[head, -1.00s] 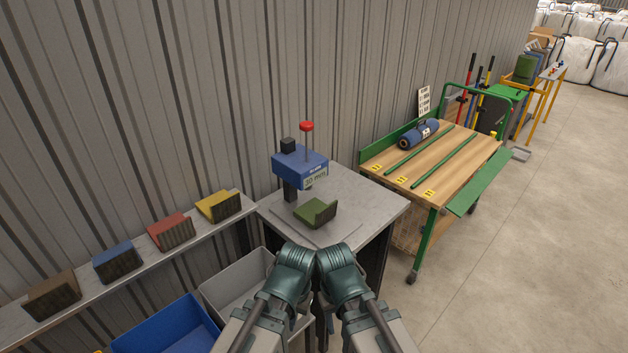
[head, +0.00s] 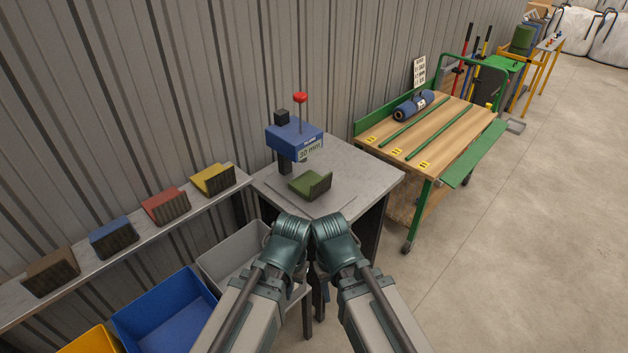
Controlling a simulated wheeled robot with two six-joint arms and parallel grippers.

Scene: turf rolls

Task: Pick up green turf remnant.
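The green turf remnant (head: 311,185) lies on the grey table (head: 362,177), in front of a blue press with a red knob. It is a small piece with one end bent upward. My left arm and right arm reach in from the bottom, side by side, and their dark green wrist parts end just in front of the table's near edge. The fingers of both grippers are hidden behind these wrist parts. Both are apart from the remnant, on its near side.
The blue press (head: 294,135) stands behind the remnant. A shelf (head: 130,240) on the left holds brown, blue, red and yellow pieces. Grey (head: 232,255), blue (head: 165,315) and yellow bins sit below. A wooden-topped cart (head: 440,130) with a blue roll stands right. Floor at right is clear.

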